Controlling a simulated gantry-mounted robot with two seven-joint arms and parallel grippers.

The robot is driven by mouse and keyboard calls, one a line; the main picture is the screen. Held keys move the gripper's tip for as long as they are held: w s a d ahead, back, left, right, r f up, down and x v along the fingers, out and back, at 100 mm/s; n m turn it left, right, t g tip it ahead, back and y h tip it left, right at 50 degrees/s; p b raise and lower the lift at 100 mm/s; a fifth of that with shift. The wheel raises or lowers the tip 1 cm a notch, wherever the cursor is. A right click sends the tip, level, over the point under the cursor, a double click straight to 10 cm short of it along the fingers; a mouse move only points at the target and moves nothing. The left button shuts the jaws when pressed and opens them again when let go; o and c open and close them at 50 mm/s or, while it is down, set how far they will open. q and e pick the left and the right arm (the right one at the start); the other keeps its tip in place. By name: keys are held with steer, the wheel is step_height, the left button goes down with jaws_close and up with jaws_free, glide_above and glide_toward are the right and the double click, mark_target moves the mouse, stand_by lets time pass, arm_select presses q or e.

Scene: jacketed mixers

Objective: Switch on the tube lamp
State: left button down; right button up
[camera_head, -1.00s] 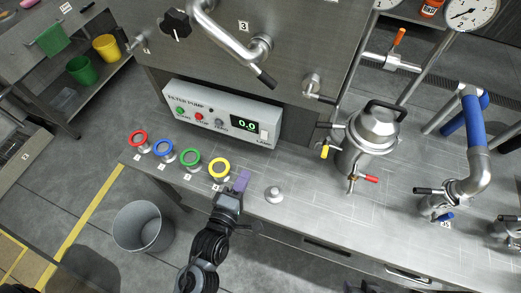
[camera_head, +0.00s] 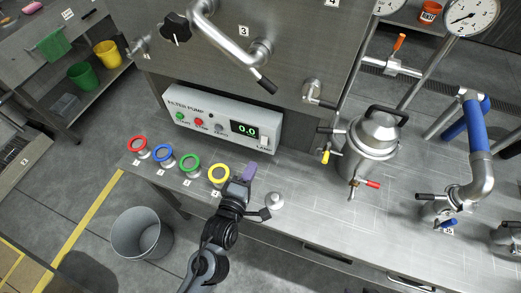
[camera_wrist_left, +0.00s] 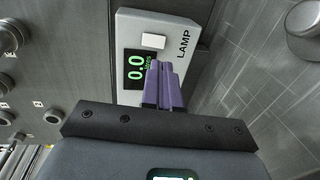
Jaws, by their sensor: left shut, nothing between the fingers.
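The lamp switch is a pale rocker (camera_head: 264,142) at the right end of the filter pump panel (camera_head: 215,118), above the word LAMP. In the left wrist view the white switch (camera_wrist_left: 153,41) sits beside the green 0.0 display (camera_wrist_left: 136,70). My left gripper (camera_head: 250,171) is shut and empty, its purple fingers in front of and below the panel's right end. In the left wrist view the closed fingertips (camera_wrist_left: 161,68) overlap the display's edge; I cannot tell the gap to the panel. My right gripper is not seen. No lamp tube is identifiable.
Red, blue, green and yellow rings (camera_head: 219,174) stand along the bench left of my gripper. A small metal knob (camera_head: 274,201) is close on its right. A steel vessel (camera_head: 373,137) with a red-handled valve stands further right.

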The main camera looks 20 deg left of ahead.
mark_target(264, 143)
arm_select(q)
steer(key=w, duration=0.4)
steer(key=w+f, duration=0.1)
steer(key=w, duration=0.2)
steer(key=shift+a+b, duration=0.15)
steer(key=shift+b, duration=0.2)
steer(key=shift+w+f, duration=0.15)
steer(key=shift+w, duration=0.55)
steer(key=shift+a, duration=0.1)
